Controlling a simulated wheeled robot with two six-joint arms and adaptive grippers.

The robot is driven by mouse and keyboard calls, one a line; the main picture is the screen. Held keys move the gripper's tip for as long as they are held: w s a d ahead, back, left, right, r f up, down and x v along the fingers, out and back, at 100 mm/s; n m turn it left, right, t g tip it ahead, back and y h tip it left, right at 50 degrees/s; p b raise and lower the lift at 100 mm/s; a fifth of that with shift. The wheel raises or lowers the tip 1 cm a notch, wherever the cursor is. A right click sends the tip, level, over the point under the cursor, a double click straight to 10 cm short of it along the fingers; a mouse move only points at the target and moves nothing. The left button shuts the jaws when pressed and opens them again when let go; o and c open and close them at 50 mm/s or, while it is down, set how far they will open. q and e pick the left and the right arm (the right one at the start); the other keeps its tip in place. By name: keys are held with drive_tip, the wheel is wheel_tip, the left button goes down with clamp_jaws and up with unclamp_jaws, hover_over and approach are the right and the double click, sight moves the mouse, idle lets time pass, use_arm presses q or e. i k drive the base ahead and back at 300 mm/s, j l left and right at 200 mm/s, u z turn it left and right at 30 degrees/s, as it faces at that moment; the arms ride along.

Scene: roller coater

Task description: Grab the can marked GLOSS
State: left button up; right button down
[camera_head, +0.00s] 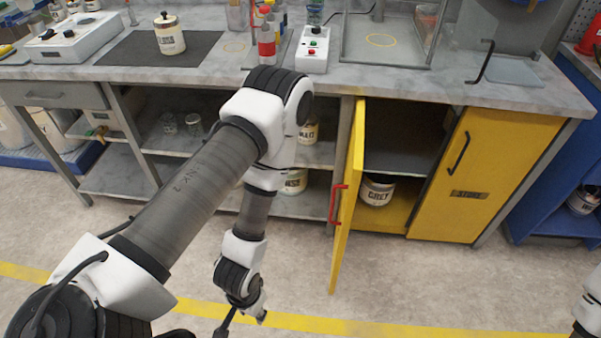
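A cream can (293,182) stands on the lower shelf under the bench, partly hidden behind my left arm; its label is only partly visible and may end in SS. Another labelled can (309,131) stands on the shelf above it, also partly covered by my arm; its label seems to read MATT. A lidded can (170,36) stands on the dark mat on the bench top, its label too small to read surely. My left gripper (243,320) points down over the floor before the bench, apart from the cans; its opening is unclear. My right gripper is out of view.
The yellow cupboard's left door (348,195) stands open toward me, with a red handle. Inside is a can marked GREY (377,190). The right door (486,172) is shut. Glass jars (194,124) stand on the upper shelf. The floor in front is clear.

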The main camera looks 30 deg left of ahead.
sight(170, 39)
drive_tip(key=j+u, duration=0.25)
drive_tip(key=j, duration=0.45)
drive_tip(key=u, duration=1.25)
drive_tip(key=i+j+z, duration=0.15)
drive_tip(key=z, duration=0.2)
drive_tip(key=i+j+z, duration=0.35)
drive_tip(key=k+l, duration=0.1)
